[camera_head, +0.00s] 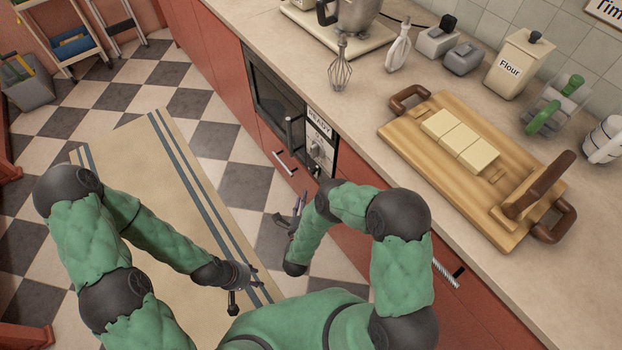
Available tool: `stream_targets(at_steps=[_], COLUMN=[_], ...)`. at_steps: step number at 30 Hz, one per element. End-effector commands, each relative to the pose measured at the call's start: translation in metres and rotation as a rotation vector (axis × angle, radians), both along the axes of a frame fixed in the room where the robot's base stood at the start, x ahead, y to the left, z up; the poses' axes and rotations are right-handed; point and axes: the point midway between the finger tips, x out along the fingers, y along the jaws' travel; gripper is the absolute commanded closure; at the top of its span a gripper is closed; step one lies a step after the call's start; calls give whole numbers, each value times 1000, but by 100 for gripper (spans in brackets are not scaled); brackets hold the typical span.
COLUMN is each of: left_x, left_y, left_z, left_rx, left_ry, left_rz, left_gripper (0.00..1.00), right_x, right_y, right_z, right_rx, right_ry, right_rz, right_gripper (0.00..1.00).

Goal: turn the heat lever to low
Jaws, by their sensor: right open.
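The oven (282,97) is built into the red cabinet front below the counter. Its control panel (319,146), at the right of the door, has a READY sign and a small dark lever or knob (315,151); its setting is too small to read. My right gripper (289,213) is open and empty, below and left of the panel, apart from it. It is partly hidden by my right arm. My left gripper (245,294) is over the striped mat, with its fingers apart and nothing between them, away from the oven.
The counter (355,110) above holds a wooden board (400,134) with pale blocks (459,140), a whisk (339,70) and a flour canister (516,66). Oven and drawer handles (285,163) stick out from the cabinet front. The striped mat (140,160) lies left of the cabinets.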

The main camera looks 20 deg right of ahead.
Motion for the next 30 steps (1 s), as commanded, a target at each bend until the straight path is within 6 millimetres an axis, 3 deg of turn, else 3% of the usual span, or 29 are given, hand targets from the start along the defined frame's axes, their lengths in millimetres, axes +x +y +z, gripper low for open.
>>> stream_targets(at_steps=[4,8,21,30], left_x=[0,1,1,1], left_y=[0,0,0,0], left_z=[-3,-6,-30,-38], left_rx=[0,0,0,0], left_ry=[-1,-1,-2,-2], left_rz=[0,0,1,1], left_gripper=[60,60,60,60], right_x=[-7,-2,63,87], right_y=[-1,-5,-36,-47], right_z=[7,9,7,9], right_rx=[24,30,29,29], right_ry=[-91,-109,-108,-105], right_rz=[-32,-40,-39,-37], right_gripper=[52,52,52,52])
